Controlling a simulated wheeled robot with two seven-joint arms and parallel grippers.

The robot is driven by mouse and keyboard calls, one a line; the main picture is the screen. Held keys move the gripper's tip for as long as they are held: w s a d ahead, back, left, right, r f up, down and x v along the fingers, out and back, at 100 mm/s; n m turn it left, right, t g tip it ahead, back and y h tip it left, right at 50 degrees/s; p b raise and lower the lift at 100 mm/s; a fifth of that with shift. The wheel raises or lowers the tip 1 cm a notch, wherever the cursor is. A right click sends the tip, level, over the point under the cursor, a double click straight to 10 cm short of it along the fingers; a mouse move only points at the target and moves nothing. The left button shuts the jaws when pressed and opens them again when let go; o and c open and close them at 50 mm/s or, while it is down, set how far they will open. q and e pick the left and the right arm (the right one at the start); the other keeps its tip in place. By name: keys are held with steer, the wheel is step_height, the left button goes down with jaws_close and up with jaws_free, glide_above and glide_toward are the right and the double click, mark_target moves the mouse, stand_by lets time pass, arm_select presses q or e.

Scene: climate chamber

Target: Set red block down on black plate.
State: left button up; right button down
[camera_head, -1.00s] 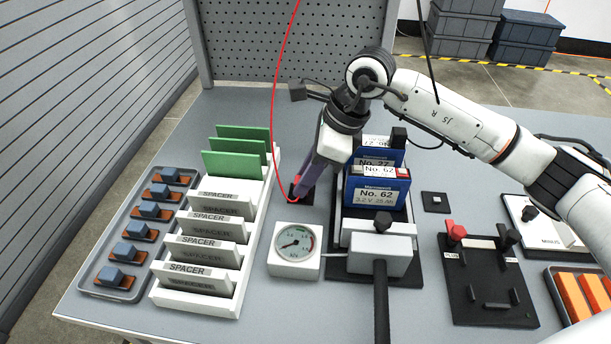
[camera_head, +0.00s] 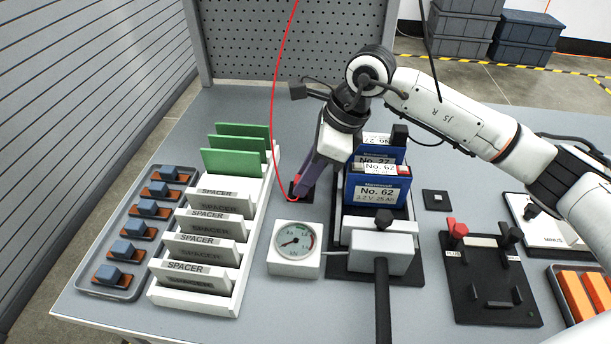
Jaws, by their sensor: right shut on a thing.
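My right gripper (camera_head: 297,194) reaches down between the white spacer rack and the blue cells, its fingers pointing at the table. It is shut on the red block (camera_head: 292,197), of which only a small part shows beside the fingertips. A red cable runs from above down to the block. A small black plate (camera_head: 307,199) lies on the table at the fingertips, mostly hidden by the gripper. The block is at or just over this plate; I cannot tell whether they touch. My left gripper is not in view.
A white rack (camera_head: 160,298) with spacers and green boards stands to the left. A dial gauge (camera_head: 294,262) is in front of the gripper. Blue cells (camera_head: 376,192) stand close on the right, behind a grey clamp (camera_head: 378,246). A small black square (camera_head: 436,200) lies further right.

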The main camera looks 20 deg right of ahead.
steer(key=c, duration=1.2)
jaws_free()
steer(key=shift+r, duration=0.15)
steer(key=shift+r+p, duration=2.3)
steer(key=shift+r, duration=1.4)
steer(key=shift+f, duration=0.1)
